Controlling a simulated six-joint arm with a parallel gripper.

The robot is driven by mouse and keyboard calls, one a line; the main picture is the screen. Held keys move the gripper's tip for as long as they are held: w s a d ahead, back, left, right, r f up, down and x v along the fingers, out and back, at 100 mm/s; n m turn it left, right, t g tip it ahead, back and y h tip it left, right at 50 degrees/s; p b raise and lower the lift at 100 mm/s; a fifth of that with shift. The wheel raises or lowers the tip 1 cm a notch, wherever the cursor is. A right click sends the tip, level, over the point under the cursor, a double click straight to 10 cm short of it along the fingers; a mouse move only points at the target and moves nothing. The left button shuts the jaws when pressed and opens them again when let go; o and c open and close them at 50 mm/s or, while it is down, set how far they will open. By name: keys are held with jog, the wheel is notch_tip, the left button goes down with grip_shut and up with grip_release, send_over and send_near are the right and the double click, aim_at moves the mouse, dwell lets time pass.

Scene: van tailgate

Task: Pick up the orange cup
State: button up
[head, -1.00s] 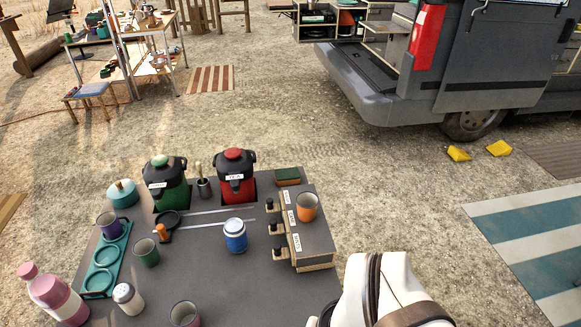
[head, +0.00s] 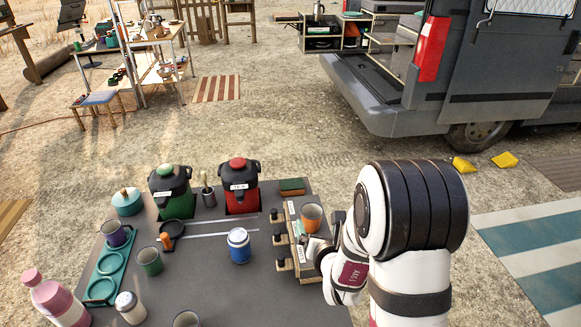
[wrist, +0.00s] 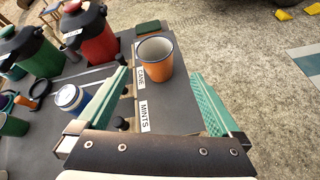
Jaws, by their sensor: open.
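The orange cup (head: 312,217) stands upright on top of the dark box with labelled drawers (head: 309,262) at the right side of the grey table. It looks empty, with a pale inside and a dark rim. In the wrist view the orange cup (wrist: 155,60) is ahead of my gripper (wrist: 160,98), roughly centred between the two green-padded fingers. The fingers are spread wide and hold nothing. The cup seems just beyond the fingertips, and I see no contact. In the head view my gripper (head: 322,247) is close to the cup's near right side, partly hidden by my wrist.
A green dispenser (head: 172,194) and a red dispenser (head: 239,187) stand at the table's back. A blue jar (head: 239,246) stands left of the drawer box. Small dark knobs (head: 279,240) stick out from the box's left side. A green sponge (head: 292,186) lies behind the cup.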

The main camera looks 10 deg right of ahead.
aim_at(312, 214)
jog(key=n, duration=0.2)
jog(key=shift+w+f+n+t, duration=0.25)
jog(key=shift+w+n+t, duration=0.05)
jog(key=shift+w+t, duration=0.1)
jog(key=shift+w+a+f+n, duration=0.1)
jog(key=shift+w+n, duration=0.15)
jog(key=shift+n, duration=0.15)
jog(key=x, duration=0.7)
jog(key=shift+w, duration=0.1)
jog(key=shift+a, duration=0.1)
jog(key=c, duration=1.4)
jog(key=shift+r, duration=0.2)
